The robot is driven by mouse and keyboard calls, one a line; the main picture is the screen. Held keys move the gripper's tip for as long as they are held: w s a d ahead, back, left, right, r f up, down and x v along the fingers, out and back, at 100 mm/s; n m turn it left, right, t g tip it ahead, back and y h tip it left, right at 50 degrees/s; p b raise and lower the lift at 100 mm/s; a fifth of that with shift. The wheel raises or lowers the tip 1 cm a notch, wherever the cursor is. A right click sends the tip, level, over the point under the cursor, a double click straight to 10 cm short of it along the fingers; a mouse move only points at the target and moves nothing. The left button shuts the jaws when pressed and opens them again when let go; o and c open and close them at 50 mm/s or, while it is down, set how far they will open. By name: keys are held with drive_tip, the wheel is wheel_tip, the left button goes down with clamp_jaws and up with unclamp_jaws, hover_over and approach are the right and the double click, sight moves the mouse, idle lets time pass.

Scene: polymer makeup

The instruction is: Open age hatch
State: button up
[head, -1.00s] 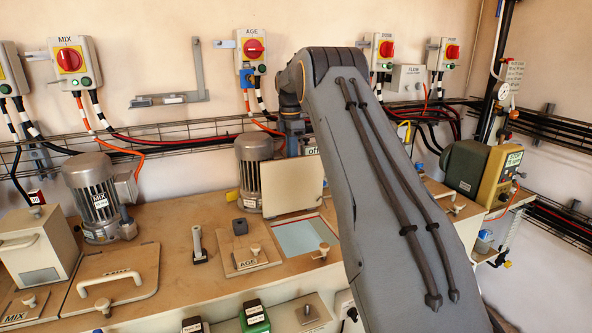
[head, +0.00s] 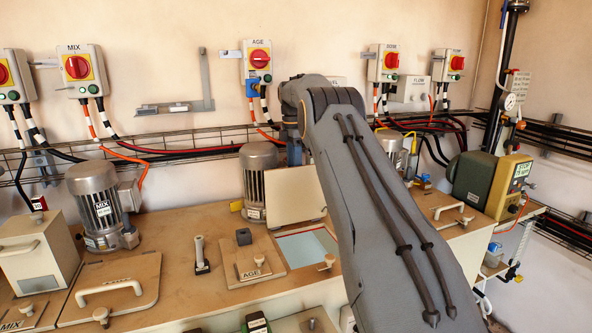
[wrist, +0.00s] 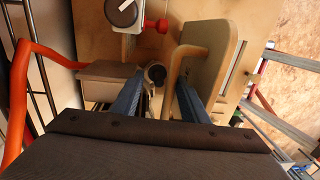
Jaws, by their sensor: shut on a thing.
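The age hatch lid (head: 295,195) is a cream panel standing nearly upright behind a square opening (head: 308,250) with a pale blue inside. In the wrist view, the lid (wrist: 220,50) stands on edge with its beige bar handle (wrist: 176,72) between my two blue fingers. My gripper (wrist: 158,98) is shut on that handle. In the head view, my arm hides most of the gripper and the handle. A plate marked AGE (head: 240,264) with a knob lies flat just left of the opening.
A grey motor (head: 258,180) stands close behind the lid. A dark block (head: 243,236) and an upright post (head: 200,252) stand to the left. The AGE switch box (head: 258,63) is on the wall above, and a cable rack (head: 180,135) runs along the wall.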

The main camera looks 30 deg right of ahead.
drive_tip(key=shift+w+a+f, duration=0.1)
drive_tip(key=shift+a+f, duration=0.05)
drive_tip(key=shift+f, duration=0.15)
